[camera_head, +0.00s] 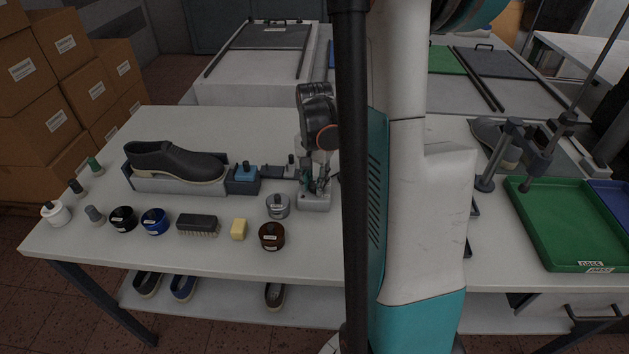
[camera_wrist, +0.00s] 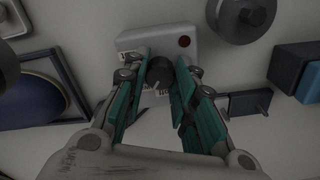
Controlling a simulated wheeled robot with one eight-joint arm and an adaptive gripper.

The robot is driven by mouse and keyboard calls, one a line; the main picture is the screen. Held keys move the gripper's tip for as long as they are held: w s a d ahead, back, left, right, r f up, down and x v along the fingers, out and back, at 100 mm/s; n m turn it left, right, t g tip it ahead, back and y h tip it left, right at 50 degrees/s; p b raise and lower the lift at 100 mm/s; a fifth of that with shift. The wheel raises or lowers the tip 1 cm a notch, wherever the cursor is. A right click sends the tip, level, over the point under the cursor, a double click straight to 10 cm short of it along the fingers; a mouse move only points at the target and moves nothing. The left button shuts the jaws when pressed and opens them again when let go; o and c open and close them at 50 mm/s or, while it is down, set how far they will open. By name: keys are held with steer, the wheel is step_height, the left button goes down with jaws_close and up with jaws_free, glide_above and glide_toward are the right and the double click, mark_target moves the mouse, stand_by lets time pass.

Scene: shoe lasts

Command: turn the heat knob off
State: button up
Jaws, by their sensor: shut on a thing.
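The heat knob (camera_wrist: 160,71) is a dark round knob on a small white box (camera_wrist: 130,39). A dark red round lamp (camera_wrist: 184,41) sits on the same box, and small print shows beside the knob. My gripper (camera_wrist: 160,80) reaches down over the box, with its two green-sided fingers on either side of the knob and shut on it. In the head view, my gripper (camera_head: 318,184) is at the white box (camera_head: 314,203) on the table, partly beside my dark column. The knob itself is hard to make out there.
A black shoe (camera_head: 175,160) stands in a holder left of the box. A green tray (camera_head: 570,225) lies at right.

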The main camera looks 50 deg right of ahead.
mark_target(314, 184)
steer(key=n, duration=0.3)
steer(key=shift+n, duration=2.1)
steer(key=o, duration=1.1)
step_height(314, 184, up, 12)
